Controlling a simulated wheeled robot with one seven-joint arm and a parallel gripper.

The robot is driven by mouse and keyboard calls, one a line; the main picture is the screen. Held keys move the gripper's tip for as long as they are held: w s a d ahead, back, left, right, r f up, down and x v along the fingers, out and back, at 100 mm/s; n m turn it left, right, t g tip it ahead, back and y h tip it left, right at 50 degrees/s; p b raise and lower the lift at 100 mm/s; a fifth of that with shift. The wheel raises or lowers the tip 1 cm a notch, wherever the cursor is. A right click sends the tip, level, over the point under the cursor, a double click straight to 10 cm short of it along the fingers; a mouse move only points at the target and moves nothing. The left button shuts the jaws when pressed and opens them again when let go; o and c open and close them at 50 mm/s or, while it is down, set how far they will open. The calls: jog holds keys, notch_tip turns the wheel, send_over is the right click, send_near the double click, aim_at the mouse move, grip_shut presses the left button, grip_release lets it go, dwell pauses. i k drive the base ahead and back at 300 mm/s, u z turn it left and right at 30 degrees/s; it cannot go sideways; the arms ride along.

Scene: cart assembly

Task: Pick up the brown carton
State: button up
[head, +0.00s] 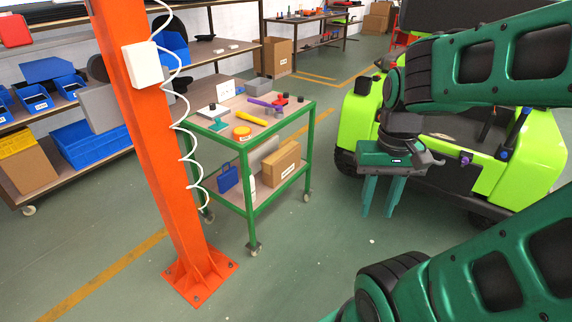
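A brown carton (280,164) with a white label sits on the lower shelf of the green cart (248,196), toward its right end. A cart post and the upper shelf are close around it. My gripper (379,212) hangs to the right of the cart, fingers pointing down, apart from the carton. Its two fingers are spread with nothing between them. Other brown cartons also show: one (28,166) on the left rack, one (277,58) on the floor behind the cart, and some (378,17) at the back.
An orange post (150,140) with a coiled white cable stands left of the cart. Tools and small parts lie on the cart's top. A blue item (226,178) stands left on its lower shelf. A lime-green vehicle (540,150) stands behind my arm. Floor between cart and gripper is clear.

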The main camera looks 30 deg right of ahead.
aim_at(280, 164)
jog(key=i, duration=0.85)
jog(key=u, duration=0.1)
